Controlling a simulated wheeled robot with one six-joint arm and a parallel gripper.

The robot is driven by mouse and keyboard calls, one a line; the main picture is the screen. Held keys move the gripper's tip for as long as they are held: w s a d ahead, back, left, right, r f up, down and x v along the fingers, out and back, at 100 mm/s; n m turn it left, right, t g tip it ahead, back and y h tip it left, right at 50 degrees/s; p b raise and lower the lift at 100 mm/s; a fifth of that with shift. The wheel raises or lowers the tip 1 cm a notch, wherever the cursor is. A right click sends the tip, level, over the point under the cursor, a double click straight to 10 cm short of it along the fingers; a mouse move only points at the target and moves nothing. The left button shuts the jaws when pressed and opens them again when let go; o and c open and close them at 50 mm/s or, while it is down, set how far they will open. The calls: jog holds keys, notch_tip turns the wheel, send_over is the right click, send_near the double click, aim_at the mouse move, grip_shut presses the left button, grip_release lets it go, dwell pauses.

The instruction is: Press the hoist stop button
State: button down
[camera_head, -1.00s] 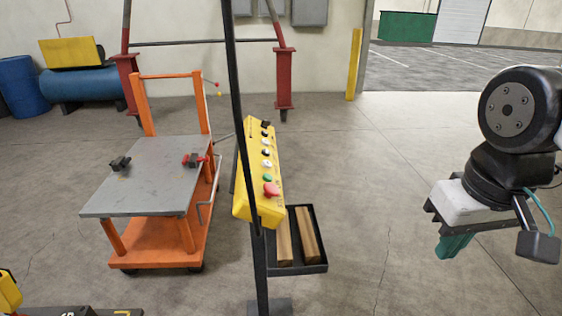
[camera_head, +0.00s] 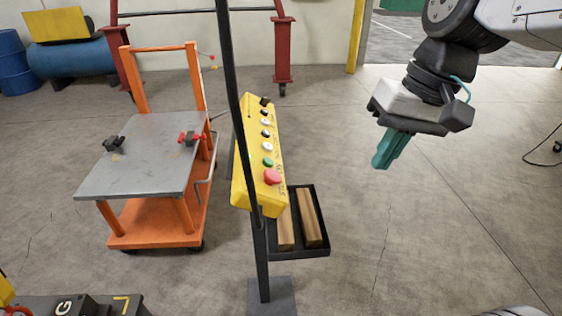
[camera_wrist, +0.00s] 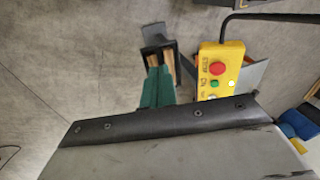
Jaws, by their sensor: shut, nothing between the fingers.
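The yellow hoist pendant (camera_head: 254,150) hangs on a dark post left of my gripper in the head view. Its red stop button (camera_head: 272,177) sits at the lower end, with a green button (camera_head: 268,162) and several black and white buttons above it. In the wrist view the pendant (camera_wrist: 229,57) is right of my fingers, and the red button (camera_wrist: 217,69) is in plain sight beside a green one. My gripper (camera_head: 381,164) has teal fingers, shut and empty, pointing down and apart from the pendant. The fingers also show in the wrist view (camera_wrist: 157,88).
A black tray (camera_head: 321,252) with two wooden blocks is fixed to the post below the pendant. An orange cart (camera_head: 157,221) with a grey top stands to the left. The floor between my gripper and the pendant looks clear.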

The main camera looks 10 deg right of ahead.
aim_at(274, 174)
jog(key=w+a+r+y, duration=0.2)
jog(key=w+a, duration=0.5)
jog(key=w, duration=0.4)
jog(key=shift+w+a+r+g+y, duration=0.25)
jog(key=shift+a+r+g+y, duration=0.1)
jog(key=shift+y, duration=0.25)
jog(key=x, duration=1.4)
